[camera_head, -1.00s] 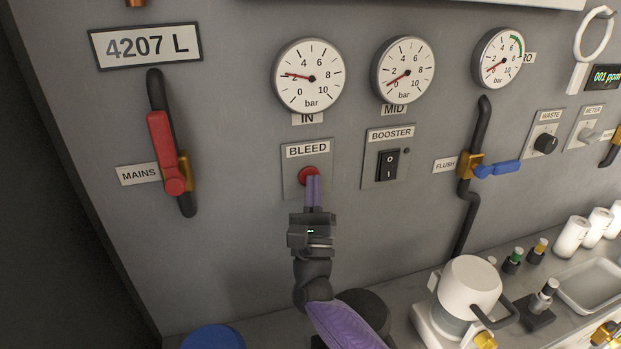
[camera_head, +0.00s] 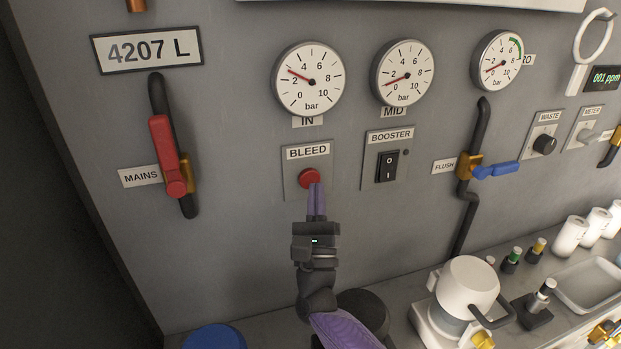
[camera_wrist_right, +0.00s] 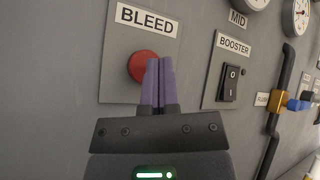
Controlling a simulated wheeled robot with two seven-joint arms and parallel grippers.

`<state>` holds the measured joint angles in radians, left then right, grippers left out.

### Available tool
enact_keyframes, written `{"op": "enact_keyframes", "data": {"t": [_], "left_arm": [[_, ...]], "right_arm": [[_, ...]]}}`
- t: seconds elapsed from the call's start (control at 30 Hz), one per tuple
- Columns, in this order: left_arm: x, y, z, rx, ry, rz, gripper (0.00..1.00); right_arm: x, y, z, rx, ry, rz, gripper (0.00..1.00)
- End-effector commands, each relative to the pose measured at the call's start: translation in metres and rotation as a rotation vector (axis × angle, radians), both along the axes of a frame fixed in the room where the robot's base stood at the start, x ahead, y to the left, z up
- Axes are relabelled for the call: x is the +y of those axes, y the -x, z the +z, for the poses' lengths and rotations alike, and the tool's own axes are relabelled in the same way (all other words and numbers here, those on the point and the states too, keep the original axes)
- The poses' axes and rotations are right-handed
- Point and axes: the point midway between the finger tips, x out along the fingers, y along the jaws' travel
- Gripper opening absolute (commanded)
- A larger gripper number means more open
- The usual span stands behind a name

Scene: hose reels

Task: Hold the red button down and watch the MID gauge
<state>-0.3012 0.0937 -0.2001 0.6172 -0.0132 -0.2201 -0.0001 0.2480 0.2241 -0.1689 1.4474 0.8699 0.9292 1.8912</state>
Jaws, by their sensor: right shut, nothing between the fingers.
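The red button (camera_head: 309,178) sits on the BLEED plate (camera_head: 296,193). My right gripper (camera_head: 316,186) is shut and empty, its purple fingers pointing at the panel. The tips overlap the button's lower right edge. In the right wrist view the fingertips (camera_wrist_right: 158,62) cover the right edge of the red button (camera_wrist_right: 142,66); most of its face shows. I cannot tell whether they touch it. The MID gauge (camera_head: 403,72) is clear to see, its red needle between 0 and 2 bar. My left gripper is not in view.
The IN gauge (camera_head: 309,79) reads about 3 bar. The BOOSTER switch (camera_head: 387,166) is right of the button. The red MAINS lever (camera_head: 165,150) is at left, the blue FLUSH handle (camera_head: 497,170) at right. A white jug-like vessel (camera_head: 468,285) stands on the bench below.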

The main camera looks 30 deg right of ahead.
Motion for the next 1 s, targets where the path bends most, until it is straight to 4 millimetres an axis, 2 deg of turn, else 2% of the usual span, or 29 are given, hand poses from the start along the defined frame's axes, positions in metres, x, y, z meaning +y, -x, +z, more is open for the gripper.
{"op": "enact_keyframes", "data": {"t": [0.13, 0.6, 1.0], "left_arm": [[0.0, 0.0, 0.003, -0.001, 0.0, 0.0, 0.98], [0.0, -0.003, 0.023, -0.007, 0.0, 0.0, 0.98], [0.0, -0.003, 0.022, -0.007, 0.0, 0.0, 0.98]], "right_arm": [[0.001, 0.004, 0.001, 0.001, 0.0, 0.0, 0.0], [0.011, 0.046, 0.001, 0.001, 0.0, 0.001, 0.0], [0.012, 0.049, 0.0, 0.0, 0.0, 0.0, 0.0]]}}
